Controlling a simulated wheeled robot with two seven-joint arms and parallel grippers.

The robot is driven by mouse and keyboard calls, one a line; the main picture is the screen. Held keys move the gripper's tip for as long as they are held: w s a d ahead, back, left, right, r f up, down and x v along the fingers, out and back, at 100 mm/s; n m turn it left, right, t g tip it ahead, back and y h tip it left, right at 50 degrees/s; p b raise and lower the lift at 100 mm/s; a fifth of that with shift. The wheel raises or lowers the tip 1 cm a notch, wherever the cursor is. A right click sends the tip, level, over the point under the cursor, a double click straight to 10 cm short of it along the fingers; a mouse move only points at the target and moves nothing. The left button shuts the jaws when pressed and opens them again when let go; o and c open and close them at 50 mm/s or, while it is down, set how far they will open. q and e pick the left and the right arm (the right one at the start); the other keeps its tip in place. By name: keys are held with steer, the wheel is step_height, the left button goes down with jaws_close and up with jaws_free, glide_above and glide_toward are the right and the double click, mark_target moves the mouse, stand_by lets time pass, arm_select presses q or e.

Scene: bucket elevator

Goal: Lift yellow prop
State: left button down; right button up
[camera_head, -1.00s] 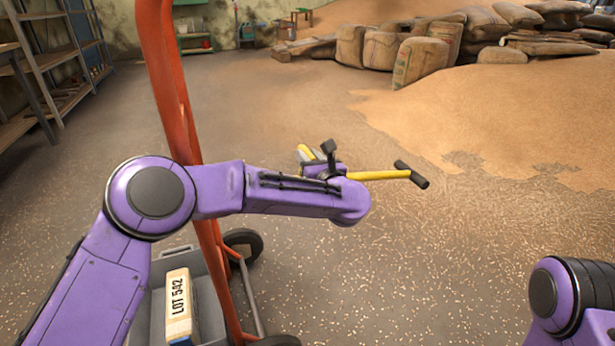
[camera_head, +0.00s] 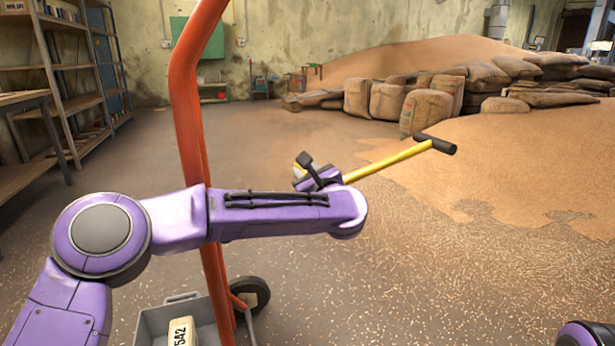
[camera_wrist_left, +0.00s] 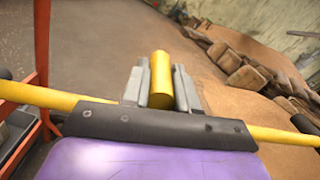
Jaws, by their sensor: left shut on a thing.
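The yellow prop (camera_head: 392,162) is a yellow bar with a black T-shaped end at the upper right. In the head view it slants up to the right, held in the air in front of me. My left gripper (camera_head: 301,172) is at its lower left end. In the left wrist view, the left gripper (camera_wrist_left: 160,88) has its grey fingers shut on a short yellow cylinder. There the yellow bar (camera_wrist_left: 40,96) crosses from left to right; its middle is hidden by the black bracket. My right gripper is out of view.
An orange upright frame (camera_head: 188,100) with wheels stands close, partly behind my left arm. A grey bin (camera_head: 160,322) holding a labelled block (camera_head: 181,331) is at its foot. Grain (camera_head: 510,180) and sacks (camera_head: 428,108) lie at the back right. Shelves (camera_head: 75,65) stand at left. The middle floor is open.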

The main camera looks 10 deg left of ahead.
arm_select(q)
steer(key=shift+r, duration=0.2)
steer(key=c, duration=0.9)
jaws_free()
steer(key=shift+s, duration=0.1)
steer(key=p+v, duration=0.2)
steer(key=v, duration=0.8)
steer(key=shift+s+d+f+p, duration=0.1)
steer(key=shift+s+d+p, duration=0.1)
steer(key=shift+p, duration=0.1)
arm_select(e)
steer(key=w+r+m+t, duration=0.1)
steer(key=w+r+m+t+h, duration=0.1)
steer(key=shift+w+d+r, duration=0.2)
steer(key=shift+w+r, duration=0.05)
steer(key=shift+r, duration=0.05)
